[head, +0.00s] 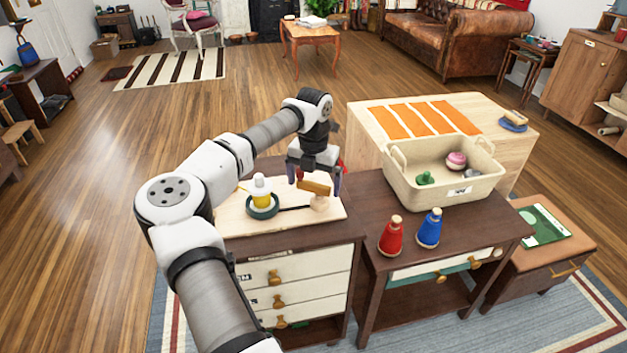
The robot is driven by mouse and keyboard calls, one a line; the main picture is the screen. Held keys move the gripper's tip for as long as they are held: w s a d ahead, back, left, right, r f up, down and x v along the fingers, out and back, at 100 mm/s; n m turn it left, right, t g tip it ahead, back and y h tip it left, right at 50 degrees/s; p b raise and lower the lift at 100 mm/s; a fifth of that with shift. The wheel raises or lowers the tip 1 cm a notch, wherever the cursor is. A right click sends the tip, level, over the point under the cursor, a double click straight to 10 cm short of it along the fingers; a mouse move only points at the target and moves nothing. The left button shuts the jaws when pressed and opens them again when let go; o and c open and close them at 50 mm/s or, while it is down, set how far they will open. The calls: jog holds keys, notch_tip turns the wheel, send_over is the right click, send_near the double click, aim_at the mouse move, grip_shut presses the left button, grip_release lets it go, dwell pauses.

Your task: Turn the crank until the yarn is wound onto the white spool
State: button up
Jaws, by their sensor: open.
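A white spool (261,182) stands upright on a dark green round base (263,211) on a pale wooden board (237,224). Yellow yarn (262,200) shows around its lower part. A dark rod runs right from the base to a round wooden piece (320,204). A tan wooden bar (315,187), apparently the crank handle, sits above that piece. My gripper (314,184) points down over the bar with its fingers apart, one on each side of it. Whether a finger touches the bar I cannot tell.
A pale cabinet (368,122) with orange strips stands behind. My arm covers part of the left side.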

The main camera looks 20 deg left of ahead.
jog(key=c, duration=0.8)
jog(key=shift+c, duration=0.2)
jog(key=shift+m, duration=0.3)
jog(key=m, duration=0.2)
jog(key=w+m+p, duration=0.1)
jog(key=m, duration=0.2)
jog(key=shift+d+r, duration=0.1)
jog(key=shift+d, duration=0.05)
jog(key=m, duration=0.2)
jog(key=m+p, duration=0.1)
jog(key=m, duration=0.2)
jog(key=shift+w+d+m, duration=0.2)
jog(key=shift+d+m, duration=0.1)
jog(key=shift+m, duration=0.1)
jog(key=m, duration=0.2)
jog(key=m+p, duration=0.1)
jog(key=shift+w+d+m, duration=0.1)
jog(key=shift+d+m, duration=0.15)
jog(key=shift+m, duration=0.05)
jog(key=m, duration=0.3)
jog(key=shift+d+m, duration=0.25)
jog(key=shift+m, duration=0.05)
jog(key=m, duration=0.6)
jog(key=shift+d+p, duration=0.35)
